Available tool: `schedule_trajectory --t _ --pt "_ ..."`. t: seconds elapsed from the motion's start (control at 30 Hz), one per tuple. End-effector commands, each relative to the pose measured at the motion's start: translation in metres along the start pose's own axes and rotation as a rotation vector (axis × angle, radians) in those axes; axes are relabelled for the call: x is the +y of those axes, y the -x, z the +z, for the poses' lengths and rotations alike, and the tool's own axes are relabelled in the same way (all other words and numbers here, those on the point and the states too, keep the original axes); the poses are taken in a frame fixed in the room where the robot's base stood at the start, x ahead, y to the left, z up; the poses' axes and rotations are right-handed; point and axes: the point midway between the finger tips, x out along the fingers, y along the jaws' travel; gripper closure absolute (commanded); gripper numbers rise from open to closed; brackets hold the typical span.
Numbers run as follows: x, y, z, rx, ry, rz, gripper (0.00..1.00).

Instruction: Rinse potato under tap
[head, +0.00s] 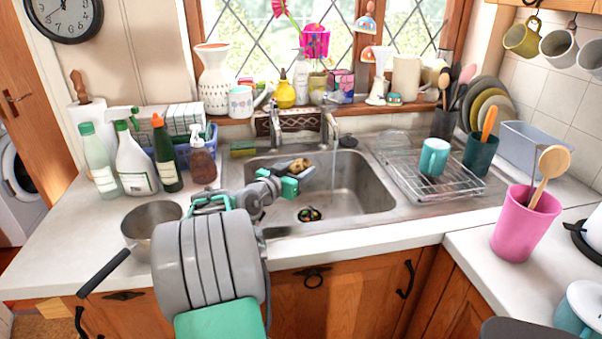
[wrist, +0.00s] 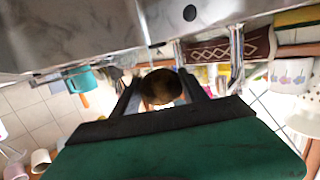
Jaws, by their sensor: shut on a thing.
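My gripper (head: 293,182) reaches over the left part of the metal sink (head: 362,186) and is shut on a brown potato (head: 300,165). The potato also shows between the fingers in the wrist view (wrist: 160,88), dark on its near side. The tap (head: 328,128) stands at the back of the sink, and a thin stream of water (head: 334,165) falls from it into the basin. The potato is to the left of the stream in the head view. Whether water touches it I cannot tell.
A dark drain with coloured bits (head: 309,214) lies in the basin. A wire rack (head: 445,172) with a teal mug (head: 434,157) stands to the right. A pot (head: 150,222), bottles (head: 134,160) and a soap dispenser (head: 202,161) stand to the left. The sink's right half is clear.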

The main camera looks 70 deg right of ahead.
Motion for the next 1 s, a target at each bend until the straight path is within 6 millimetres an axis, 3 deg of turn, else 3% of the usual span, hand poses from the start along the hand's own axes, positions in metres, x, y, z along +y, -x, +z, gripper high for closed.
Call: schedule_trajectory --t 0.03,0.1,0.23,0.47,1.0 --pt "0.02 -0.01 0.006 -0.001 -0.004 0.036 0.92" --pt "0.039 -0.019 0.013 0.001 -0.01 0.069 0.92" --pt "0.055 -0.026 0.02 0.001 -0.016 0.095 0.92" --pt "0.054 -0.04 0.022 0.001 -0.016 0.096 0.92" --pt "0.046 -0.102 0.025 0.001 -0.016 0.094 0.92"
